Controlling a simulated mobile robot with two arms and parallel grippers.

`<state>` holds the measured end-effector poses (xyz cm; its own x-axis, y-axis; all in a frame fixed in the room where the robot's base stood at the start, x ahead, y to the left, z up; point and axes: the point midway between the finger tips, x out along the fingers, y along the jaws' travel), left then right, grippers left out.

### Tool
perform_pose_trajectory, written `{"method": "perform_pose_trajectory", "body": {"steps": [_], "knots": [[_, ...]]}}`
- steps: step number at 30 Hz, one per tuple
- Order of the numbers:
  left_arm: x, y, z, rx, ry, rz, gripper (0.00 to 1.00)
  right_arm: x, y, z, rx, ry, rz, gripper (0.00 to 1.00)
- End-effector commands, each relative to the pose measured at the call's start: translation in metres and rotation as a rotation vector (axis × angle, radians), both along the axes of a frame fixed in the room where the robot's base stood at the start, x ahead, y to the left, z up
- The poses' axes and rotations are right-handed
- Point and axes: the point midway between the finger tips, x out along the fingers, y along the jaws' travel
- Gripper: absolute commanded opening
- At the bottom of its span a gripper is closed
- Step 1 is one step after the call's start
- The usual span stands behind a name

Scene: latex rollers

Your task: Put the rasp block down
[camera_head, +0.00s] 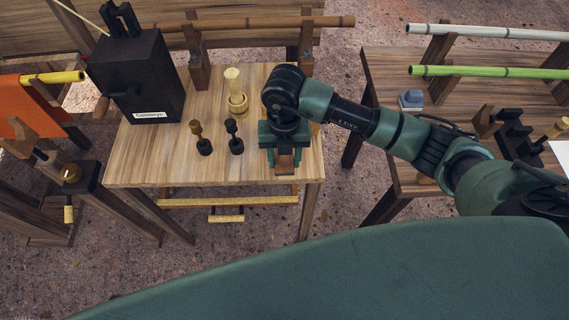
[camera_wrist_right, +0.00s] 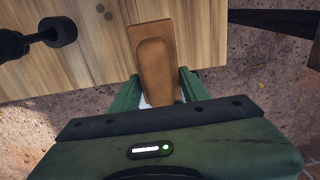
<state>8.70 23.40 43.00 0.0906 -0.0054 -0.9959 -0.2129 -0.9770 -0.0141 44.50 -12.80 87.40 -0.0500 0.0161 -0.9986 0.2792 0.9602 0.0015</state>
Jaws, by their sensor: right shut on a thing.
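The rasp block (camera_wrist_right: 156,58) is a brown wooden block with a raised rounded part on its upper face. In the right wrist view it sticks out from between the green fingers of my right gripper (camera_wrist_right: 158,90), which is shut on its near end. In the head view the right gripper (camera_head: 284,150) points down at the front right of the wooden table (camera_head: 165,172), and a brown bit of the block (camera_head: 285,165) shows below it. I cannot tell whether the block touches the tabletop. My left gripper is not in view.
Two dark-based, knobbed pieces (camera_head: 235,140) (camera_head: 200,140) and a pale wooden one (camera_head: 234,88) stand left of the gripper. A black box (camera_head: 140,80) fills the back left. A right-hand table (camera_head: 455,105) bears a blue-grey block (camera_head: 411,99). The table's front middle is clear.

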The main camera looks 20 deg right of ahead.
Motion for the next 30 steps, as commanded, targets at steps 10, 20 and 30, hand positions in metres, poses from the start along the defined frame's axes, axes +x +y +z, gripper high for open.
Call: {"method": "perform_pose_trajectory", "body": {"steps": [10, 20, 30], "knots": [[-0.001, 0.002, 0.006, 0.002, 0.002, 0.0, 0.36, 0.0, 0.0, -0.039, -0.001, 0.001, 0.0, 0.0], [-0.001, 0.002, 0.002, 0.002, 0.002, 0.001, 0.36, 0.0, 0.0, -0.043, -0.001, 0.0, 0.0, 0.0], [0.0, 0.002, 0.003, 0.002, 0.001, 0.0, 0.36, -0.001, 0.0, -0.043, -0.002, 0.002, 0.0, 0.67]]}}
